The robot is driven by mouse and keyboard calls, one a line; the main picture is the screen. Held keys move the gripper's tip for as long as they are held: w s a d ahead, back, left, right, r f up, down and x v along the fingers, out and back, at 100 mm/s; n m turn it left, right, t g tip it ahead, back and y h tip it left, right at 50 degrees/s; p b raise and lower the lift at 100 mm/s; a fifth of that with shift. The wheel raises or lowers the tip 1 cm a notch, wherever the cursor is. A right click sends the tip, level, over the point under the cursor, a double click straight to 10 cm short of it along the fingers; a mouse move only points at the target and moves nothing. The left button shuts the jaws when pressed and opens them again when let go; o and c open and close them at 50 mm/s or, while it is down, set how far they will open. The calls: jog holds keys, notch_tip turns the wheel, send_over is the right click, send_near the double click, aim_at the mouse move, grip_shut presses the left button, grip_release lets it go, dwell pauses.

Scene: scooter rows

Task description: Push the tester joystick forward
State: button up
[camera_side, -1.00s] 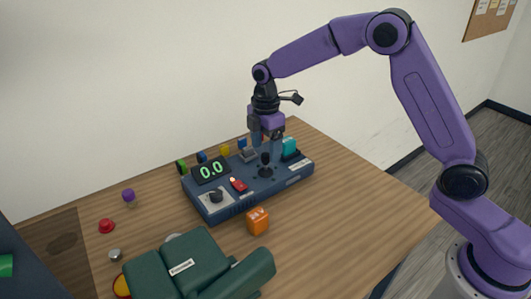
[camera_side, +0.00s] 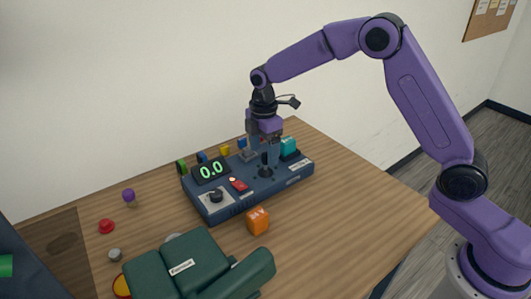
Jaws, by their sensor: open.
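The tester (camera_side: 250,192) is a dark blue box on the wooden table, with a display (camera_side: 210,170) showing 0.0 in green. Its black joystick (camera_side: 265,163) stands at the right part of the top face and looks about upright. My gripper (camera_side: 263,155) points down over the tester, open, with its fingertips low around or just beside the joystick. I cannot tell whether a finger touches it. The fingers partly cover the stick.
The tester also carries a black knob (camera_side: 216,195), a red switch (camera_side: 238,184) and a teal rocker (camera_side: 288,146). An orange cube (camera_side: 258,221) sits in front. The table's right side is clear.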

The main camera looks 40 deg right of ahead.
jog(key=shift+w, duration=0.25)
jog(key=shift+w, duration=0.35)
jog(key=shift+w, duration=0.9)
jog(key=shift+s, duration=0.1)
dwell(0.5)
jog(key=shift+s, duration=1.8)
jog(key=shift+r, duration=3.5)
